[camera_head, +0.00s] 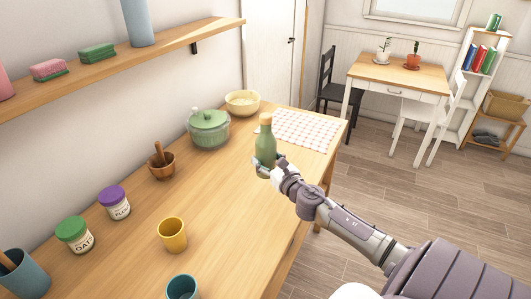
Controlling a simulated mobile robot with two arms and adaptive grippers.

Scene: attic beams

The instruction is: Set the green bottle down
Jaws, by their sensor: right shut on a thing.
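The green bottle (265,145) is upright, with a tan cap, over the right part of the wooden counter (215,190). My right gripper (264,169) is shut on the lower part of the bottle. The gripper hides the bottle's base, so I cannot tell whether it touches the counter. My right arm reaches in from the lower right. My left gripper is not in view.
A checkered cloth (309,130) lies behind the bottle. A green pot (208,130), a cream bowl (242,102) and a mortar (161,165) stand along the wall. A yellow cup (172,235) and a teal cup (182,288) stand nearer. Bare counter lies left of the bottle.

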